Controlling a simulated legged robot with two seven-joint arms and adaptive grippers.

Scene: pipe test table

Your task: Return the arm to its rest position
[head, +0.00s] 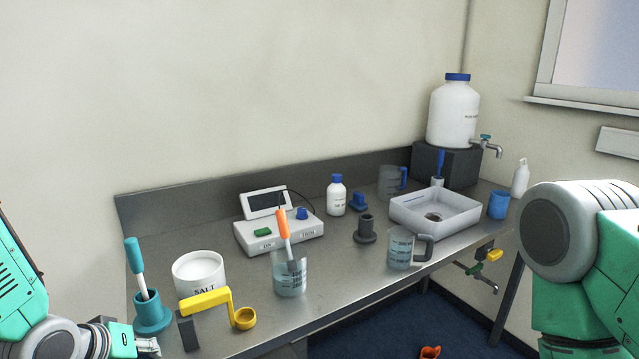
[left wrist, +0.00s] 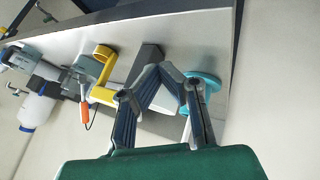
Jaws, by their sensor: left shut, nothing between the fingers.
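My left gripper (head: 148,346) is at the lower left edge of the head view, beside the table's front left end. In the left wrist view its fingers (left wrist: 160,70) are shut together with nothing between them. The teal holder (head: 152,314) with a teal-handled tool (head: 135,262) standing in it is close by, and the holder also shows behind the fingers in the left wrist view (left wrist: 208,80). My right arm shows at the right edge of the head view, but its gripper is out of the picture.
On the steel table (head: 340,290) stand a yellow scoop (head: 207,299) on a dark block (head: 187,332), a salt tub (head: 199,274), a beaker (head: 290,277) holding an orange-handled spatula, a white meter (head: 280,234), a jug (head: 400,249) and a white basin (head: 435,213). A large bottle (head: 453,115) stands at the back right.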

